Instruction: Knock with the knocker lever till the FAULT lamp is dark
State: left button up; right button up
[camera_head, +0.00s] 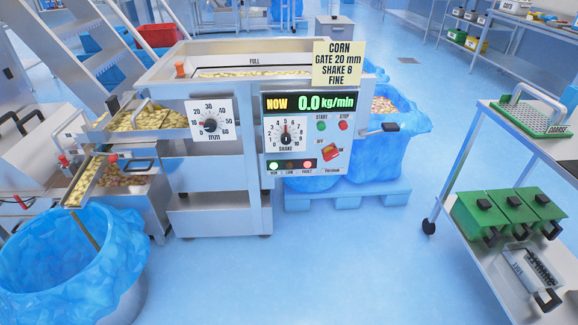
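The FAULT lamp (307,164) on the front panel of the steel feeder machine (207,180) glows pinkish red. The RUN lamp (274,164) glows green, and the middle LOW lamp (290,164) looks dim. A lever with a black grip (390,127) sticks out from the machine's right side, over the blue-lined bin; it may be the knocker lever, but no label on it is readable. The display (310,103) reads NOW 0.0 kg/min. Neither of my grippers is in view.
A yellow card (339,64) reads CORN, GATE 20 mm, SHAKE 8, FINE. The SHAKE dial (286,138) and mm dial (210,125) are on the front. Blue-lined bins stand left (60,265) and right (370,155). A cart (470,180) stands right; the floor between is clear.

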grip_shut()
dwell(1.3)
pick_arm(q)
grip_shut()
